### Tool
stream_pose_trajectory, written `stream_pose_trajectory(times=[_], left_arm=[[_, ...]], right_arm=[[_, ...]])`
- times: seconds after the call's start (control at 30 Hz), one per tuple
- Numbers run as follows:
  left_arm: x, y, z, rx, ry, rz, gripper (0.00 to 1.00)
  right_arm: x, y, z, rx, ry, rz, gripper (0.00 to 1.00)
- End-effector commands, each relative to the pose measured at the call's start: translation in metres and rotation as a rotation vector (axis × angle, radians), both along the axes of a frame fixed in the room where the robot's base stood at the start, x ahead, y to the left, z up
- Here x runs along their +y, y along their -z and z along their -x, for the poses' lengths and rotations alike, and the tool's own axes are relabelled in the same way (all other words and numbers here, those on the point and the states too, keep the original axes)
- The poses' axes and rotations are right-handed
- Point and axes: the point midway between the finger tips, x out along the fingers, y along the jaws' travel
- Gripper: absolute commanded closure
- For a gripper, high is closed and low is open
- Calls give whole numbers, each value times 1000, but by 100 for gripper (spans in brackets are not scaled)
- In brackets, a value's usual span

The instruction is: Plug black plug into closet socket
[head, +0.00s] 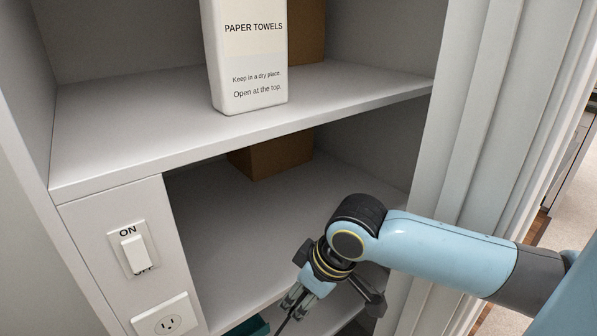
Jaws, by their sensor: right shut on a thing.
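The closet socket (168,322) is a white outlet plate on the panel at the lower left, with dark slots and nothing in them. My right gripper (291,304) points down toward the lower middle of the view, right of the socket and apart from it. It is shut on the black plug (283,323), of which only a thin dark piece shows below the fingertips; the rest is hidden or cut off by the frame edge. My left gripper is not in view.
A light switch (134,252) marked ON and OFF is above the socket. A white paper towels pack (246,60) stands on the upper shelf (150,125). Brown boxes (272,157) are behind. A teal object (250,327) lies at the bottom. A white folded door (480,110) borders the right.

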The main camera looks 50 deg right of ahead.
Motion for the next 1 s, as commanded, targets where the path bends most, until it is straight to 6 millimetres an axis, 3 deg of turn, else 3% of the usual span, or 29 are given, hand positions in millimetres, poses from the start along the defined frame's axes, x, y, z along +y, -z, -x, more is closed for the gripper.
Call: stream_pose_trajectory(times=[0.17, 0.27, 0.6, 0.7, 1.0], left_arm=[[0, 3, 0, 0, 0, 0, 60], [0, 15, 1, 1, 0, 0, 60], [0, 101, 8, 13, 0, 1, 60], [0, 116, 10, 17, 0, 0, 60], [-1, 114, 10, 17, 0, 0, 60]], right_arm=[[0, 3, 0, 0, 0, 0, 89], [0, 15, 0, 1, 0, 0, 89], [0, 106, 3, 14, 1, 0, 89], [0, 121, 4, 17, 0, 0, 89], [0, 119, 4, 16, 1, 1, 89]])
